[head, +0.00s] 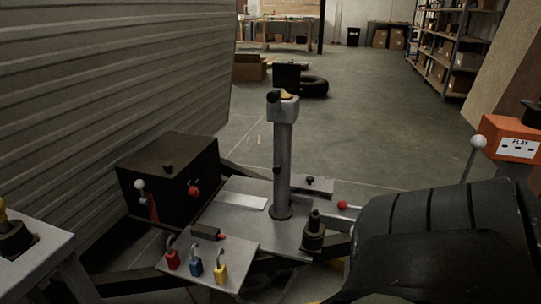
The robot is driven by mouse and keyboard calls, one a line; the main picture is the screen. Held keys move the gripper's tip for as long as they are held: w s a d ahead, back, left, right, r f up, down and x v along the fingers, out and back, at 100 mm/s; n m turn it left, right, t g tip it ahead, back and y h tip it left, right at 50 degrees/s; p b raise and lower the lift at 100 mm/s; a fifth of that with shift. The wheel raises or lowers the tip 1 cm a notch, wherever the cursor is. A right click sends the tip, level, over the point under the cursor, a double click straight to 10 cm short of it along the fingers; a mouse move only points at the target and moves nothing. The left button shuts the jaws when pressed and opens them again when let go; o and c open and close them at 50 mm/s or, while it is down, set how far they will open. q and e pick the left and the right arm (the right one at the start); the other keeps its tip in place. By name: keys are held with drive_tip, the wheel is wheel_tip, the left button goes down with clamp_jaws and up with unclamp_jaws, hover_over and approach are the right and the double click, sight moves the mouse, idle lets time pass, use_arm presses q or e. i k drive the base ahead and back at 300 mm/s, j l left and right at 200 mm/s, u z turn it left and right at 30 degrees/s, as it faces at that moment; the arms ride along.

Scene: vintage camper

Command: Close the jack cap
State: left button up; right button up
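The jack is a grey upright post (282,165) on the metal plate in the middle of the head view. Its top is a light grey block (284,108) with a black round knob (273,97) on its left side. A black square flap, which looks like the jack cap (286,75), stands upright at the back of the block. A small orange-tan part (287,96) shows at the top of the block, in front of the flap. The hinge is too small to make out. Neither of my grippers is in view.
A black box (170,175) stands left of the post by the ribbed wall (110,100). A large dark grooved form (440,225) fills the lower right, below an orange box (511,138). Open floor lies beyond.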

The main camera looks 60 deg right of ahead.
sight(286, 76)
drive_tip(key=z, duration=1.5)
